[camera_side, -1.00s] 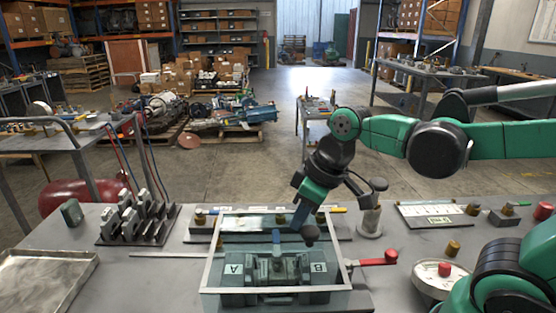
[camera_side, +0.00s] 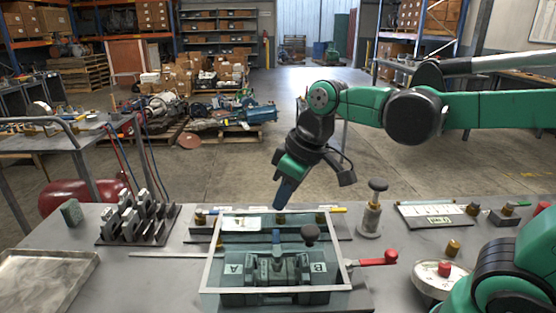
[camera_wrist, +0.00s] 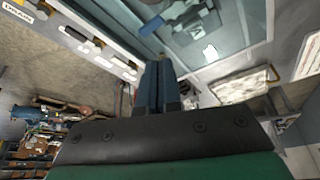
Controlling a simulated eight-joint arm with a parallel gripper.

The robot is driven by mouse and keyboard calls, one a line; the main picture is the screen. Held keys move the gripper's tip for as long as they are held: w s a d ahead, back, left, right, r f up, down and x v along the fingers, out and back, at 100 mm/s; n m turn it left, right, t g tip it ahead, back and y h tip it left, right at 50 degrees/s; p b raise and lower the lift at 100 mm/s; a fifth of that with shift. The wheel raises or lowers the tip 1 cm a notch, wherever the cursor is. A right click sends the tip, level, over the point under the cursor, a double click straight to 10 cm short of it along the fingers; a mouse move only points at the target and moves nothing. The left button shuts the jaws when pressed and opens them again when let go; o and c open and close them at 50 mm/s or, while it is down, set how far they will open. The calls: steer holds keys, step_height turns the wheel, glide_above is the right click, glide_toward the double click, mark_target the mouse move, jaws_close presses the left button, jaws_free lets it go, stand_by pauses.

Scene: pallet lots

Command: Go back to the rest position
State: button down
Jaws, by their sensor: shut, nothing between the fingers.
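My gripper (camera_side: 281,202) is shut and empty. It hangs tilted above the back edge of the bench, behind the clear-lidded box. In the wrist view its two blue fingers (camera_wrist: 157,84) lie together with nothing between them. The box (camera_side: 212,268) has a pale frame, a glass-like top and labels A and B on the parts beneath. A dark round knob (camera_side: 310,233) shows at the right of its top.
A black rack (camera_side: 136,226) of grey blocks stands at the left. A metal tray (camera_side: 45,278) lies front left. A red-handled lever (camera_side: 378,259) sits right of the box. A plunger-like stand (camera_side: 372,212) rises behind it. The air above the bench is free.

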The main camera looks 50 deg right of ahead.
steer(key=a+v, duration=0.1)
steer(key=v, duration=0.6)
steer(key=x, duration=0.6)
steer(key=d+x, duration=0.1)
steer(key=x, duration=0.1)
steer(key=shift+w+f, duration=0.1)
steer(key=shift+f, duration=0.35)
steer(key=s, duration=0.2)
steer(key=shift+s+d+f, duration=0.25)
steer(key=shift+d+f, duration=0.1)
steer(key=shift+f, duration=0.05)
steer(key=shift+s+d+f, duration=0.15)
steer(key=shift+s, duration=0.45)
steer(key=w+a, duration=1.5)
steer(key=w, duration=0.1)
steer(key=shift+w+r, duration=0.2)
steer(key=shift+w, duration=0.05)
steer(key=shift+a, duration=0.1)
